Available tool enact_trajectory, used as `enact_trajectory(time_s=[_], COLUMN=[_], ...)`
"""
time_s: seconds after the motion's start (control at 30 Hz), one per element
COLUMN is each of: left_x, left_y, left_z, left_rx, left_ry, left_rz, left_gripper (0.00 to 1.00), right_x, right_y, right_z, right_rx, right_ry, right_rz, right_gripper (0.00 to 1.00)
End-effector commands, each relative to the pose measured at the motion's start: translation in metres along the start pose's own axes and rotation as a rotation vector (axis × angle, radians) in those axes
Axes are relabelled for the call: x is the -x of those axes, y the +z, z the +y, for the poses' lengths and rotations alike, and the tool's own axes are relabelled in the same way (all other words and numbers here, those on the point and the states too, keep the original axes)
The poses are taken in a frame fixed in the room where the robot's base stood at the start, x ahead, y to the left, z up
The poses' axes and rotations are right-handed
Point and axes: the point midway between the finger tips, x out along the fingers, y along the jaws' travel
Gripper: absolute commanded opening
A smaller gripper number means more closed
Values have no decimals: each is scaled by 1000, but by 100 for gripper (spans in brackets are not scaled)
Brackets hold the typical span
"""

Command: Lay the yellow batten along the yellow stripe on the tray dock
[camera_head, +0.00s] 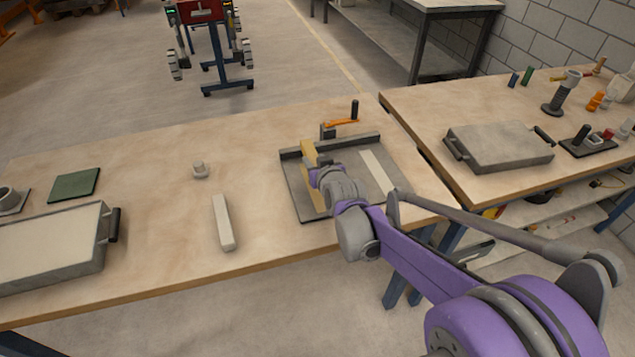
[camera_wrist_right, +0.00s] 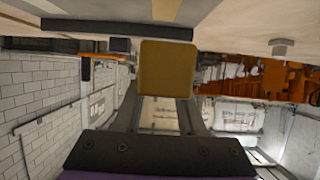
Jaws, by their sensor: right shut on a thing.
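The yellow batten (camera_head: 309,153) is in my right gripper (camera_head: 318,178), over the left part of the grey tray dock (camera_head: 291,181). In the right wrist view the batten's square end (camera_wrist_right: 168,68) faces the camera, and the dock's dark rim (camera_wrist_right: 85,25) lies behind it. The yellow stripe (camera_wrist_right: 165,9) shows on the dock in the upside-down wrist view, roughly in line with the batten. A pale stripe (camera_head: 378,171) lies on the dock's right part. My right gripper is shut on the batten; its fingers are mostly hidden. I cannot tell whether the batten touches the dock. My left gripper is out of view.
A pale batten (camera_head: 222,222) lies left of the dock. A sand tray (camera_head: 48,248) and green mat (camera_head: 75,185) are at the left. A second table with a grey lidded tray (camera_head: 498,146) stands right, across a gap.

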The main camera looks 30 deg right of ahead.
Motion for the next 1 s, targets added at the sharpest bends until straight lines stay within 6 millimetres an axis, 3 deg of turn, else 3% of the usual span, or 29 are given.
enact_trajectory(time_s=[0.1, 0.33, 0.53, 0.93, 0.97, 1.0], left_x=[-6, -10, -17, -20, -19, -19], left_y=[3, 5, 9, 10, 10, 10], left_z=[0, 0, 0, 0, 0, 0], left_rx=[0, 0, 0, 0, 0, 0], left_ry=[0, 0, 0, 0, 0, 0], left_rz=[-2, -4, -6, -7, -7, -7], left_gripper=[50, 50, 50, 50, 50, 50], right_x=[-9, -16, -27, -29, -28, -28], right_y=[22, 38, 64, 70, 69, 68], right_z=[0, 0, 0, 0, 0, 0], right_rx=[1, 0, 0, 0, 0, 0], right_ry=[0, 0, 0, 0, 0, 0], right_rz=[0, 0, 0, 0, 0, 0], right_gripper=[0, 0, 0, 0, 45, 52])
